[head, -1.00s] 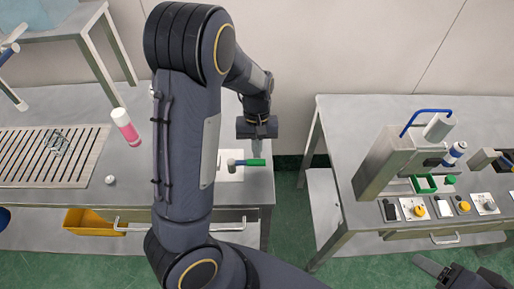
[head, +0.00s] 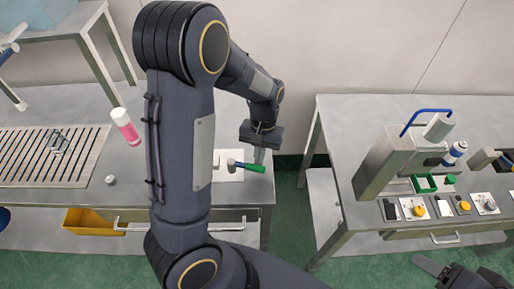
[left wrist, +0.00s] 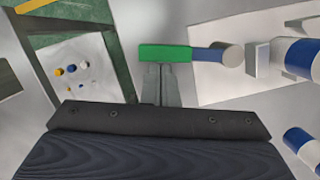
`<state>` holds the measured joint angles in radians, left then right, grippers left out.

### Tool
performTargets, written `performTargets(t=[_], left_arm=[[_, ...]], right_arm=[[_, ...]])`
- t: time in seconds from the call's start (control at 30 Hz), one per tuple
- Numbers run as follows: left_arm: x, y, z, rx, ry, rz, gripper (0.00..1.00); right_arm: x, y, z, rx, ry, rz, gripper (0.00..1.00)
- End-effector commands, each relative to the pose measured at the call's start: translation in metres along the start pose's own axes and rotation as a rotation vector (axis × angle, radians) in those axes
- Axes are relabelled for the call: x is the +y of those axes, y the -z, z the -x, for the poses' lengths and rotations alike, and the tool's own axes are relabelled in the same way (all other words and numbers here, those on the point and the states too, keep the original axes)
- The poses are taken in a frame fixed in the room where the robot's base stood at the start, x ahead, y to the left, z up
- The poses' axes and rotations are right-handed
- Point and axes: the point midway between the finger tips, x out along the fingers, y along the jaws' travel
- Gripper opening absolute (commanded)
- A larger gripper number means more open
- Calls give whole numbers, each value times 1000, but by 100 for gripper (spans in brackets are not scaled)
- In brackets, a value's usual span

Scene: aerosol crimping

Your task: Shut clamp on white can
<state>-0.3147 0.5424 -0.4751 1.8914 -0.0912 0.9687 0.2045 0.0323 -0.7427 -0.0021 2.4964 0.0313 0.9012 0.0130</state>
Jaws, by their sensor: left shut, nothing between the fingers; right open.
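A green lever handle (head: 250,168) with a grey round end sits over a white plate (head: 229,175) on the left table. I take it to be the clamp's handle. My left gripper (head: 259,156) is shut and empty against the handle. In the left wrist view the fingertips (left wrist: 160,70) meet the side of the green handle (left wrist: 165,53). A pale block (left wrist: 256,60) stands between the handle's grey end and a white can with a blue band (left wrist: 299,57). In the head view my arm hides this can. My right gripper (head: 440,272) is open and empty at the lower right.
Another blue and white cylinder (left wrist: 303,147) is at the wrist view's right edge. A press with a blue lever (head: 425,112) is on the right table. A gap separates the tables.

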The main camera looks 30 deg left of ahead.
Motion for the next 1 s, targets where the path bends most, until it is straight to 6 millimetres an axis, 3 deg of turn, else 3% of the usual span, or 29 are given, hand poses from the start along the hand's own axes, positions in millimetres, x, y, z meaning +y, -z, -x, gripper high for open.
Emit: performTargets(t=[0.47, 1.0], left_arm=[[6, -36, -10, -1, 110, -445, 0], [-9, -74, -19, -1, 232, -931, 0]], right_arm=[[2, -2, -4, 0, 0, 0, 62], [4, -4, -8, 0, 0, 0, 62]])
